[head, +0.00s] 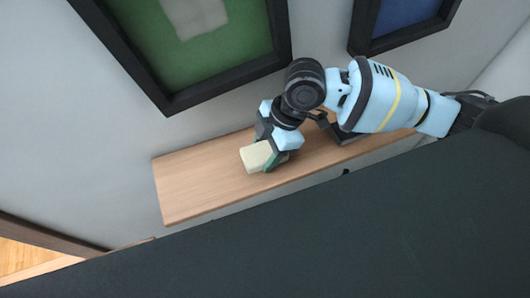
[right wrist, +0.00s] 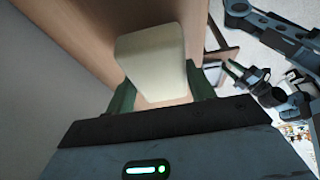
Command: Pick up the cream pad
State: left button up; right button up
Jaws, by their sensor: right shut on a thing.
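The cream pad (head: 256,157) is a pale block with rounded corners at the wooden shelf (head: 187,190), near its front edge. In the right wrist view the pad (right wrist: 152,57) sits between the two green fingers. My right gripper (head: 272,158) is shut on the pad, reaching down from the right. It also shows in the right wrist view (right wrist: 160,95). I cannot tell whether the pad touches the shelf. My left gripper is not seen in the head view.
A black-framed green picture (head: 215,55) and a black-framed blue picture (head: 400,15) hang on the wall above the shelf. A dark surface fills the lower front of the head view. The shelf's left part is bare.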

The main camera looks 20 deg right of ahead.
jog(key=shift+s+r, duration=0.2)
jog(key=shift+r, duration=0.65)
jog(key=s+a+r, duration=0.1)
jog(key=s, duration=1.4)
jog(key=shift+s+a+p, duration=0.25)
jog(key=shift+a+p, duration=0.1)
jog(key=shift+a, duration=0.05)
